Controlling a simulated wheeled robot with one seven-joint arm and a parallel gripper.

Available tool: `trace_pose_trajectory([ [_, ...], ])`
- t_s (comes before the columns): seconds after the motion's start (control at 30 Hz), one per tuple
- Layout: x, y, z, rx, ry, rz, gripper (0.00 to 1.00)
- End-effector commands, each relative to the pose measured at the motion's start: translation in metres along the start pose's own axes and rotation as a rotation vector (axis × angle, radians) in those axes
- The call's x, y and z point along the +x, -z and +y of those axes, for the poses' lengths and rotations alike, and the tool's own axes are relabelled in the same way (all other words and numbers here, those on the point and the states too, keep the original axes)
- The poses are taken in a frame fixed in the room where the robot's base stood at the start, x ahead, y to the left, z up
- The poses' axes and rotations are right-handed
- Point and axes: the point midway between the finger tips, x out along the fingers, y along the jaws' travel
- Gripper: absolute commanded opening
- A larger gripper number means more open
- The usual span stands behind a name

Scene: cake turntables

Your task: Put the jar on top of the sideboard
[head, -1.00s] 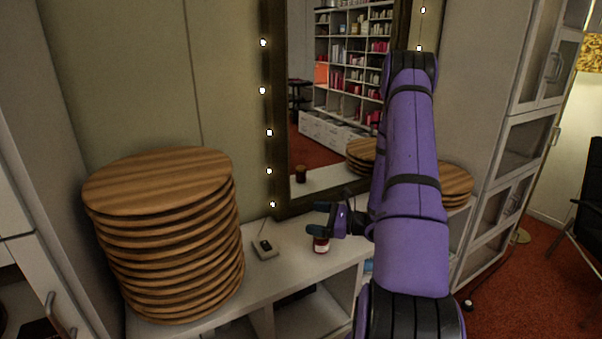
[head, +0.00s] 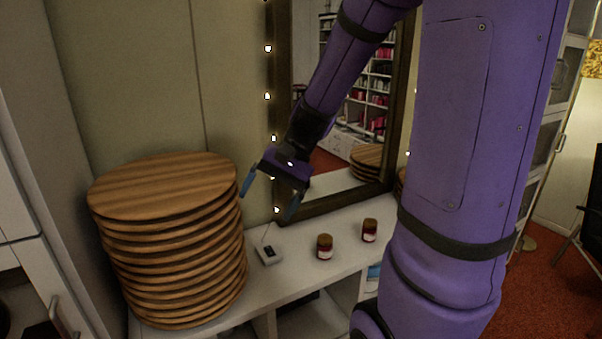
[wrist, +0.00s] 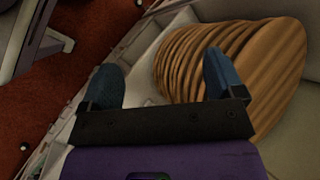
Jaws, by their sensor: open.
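Two small dark red jars with brownish lids and pale labels stand upright on the white sideboard (head: 285,286) in the head view. One jar (head: 325,247) is nearer the middle and the other jar (head: 369,231) is further right and back. I cannot tell which one the task means. My gripper (head: 268,198) is open and empty, raised above the sideboard, left of both jars and apart from them. Its blue fingertips also show in the wrist view (wrist: 165,80), with no jar between them.
A tall stack of round wooden turntables (head: 170,235) stands at the sideboard's left end, close to my gripper; it also shows in the wrist view (wrist: 215,55). A small device with an antenna (head: 268,255) lies beside it. A framed mirror (head: 345,100) stands behind.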

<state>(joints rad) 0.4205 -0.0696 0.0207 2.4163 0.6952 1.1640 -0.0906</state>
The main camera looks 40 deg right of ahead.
Motion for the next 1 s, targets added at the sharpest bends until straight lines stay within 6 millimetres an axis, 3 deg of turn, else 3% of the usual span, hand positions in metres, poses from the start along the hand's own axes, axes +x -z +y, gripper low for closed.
trace_pose_trajectory([
  [0.2, -0.014, -0.051, -0.001, -0.257, -0.192, 0.156, 0.87],
  [0.5, -0.041, -0.104, 0.006, -0.596, -0.391, 0.414, 0.87],
  [0.73, -0.060, -0.129, 0.012, -0.781, -0.468, 0.581, 0.87],
  [1.0, -0.067, -0.135, 0.014, -0.834, -0.489, 0.633, 0.87],
])
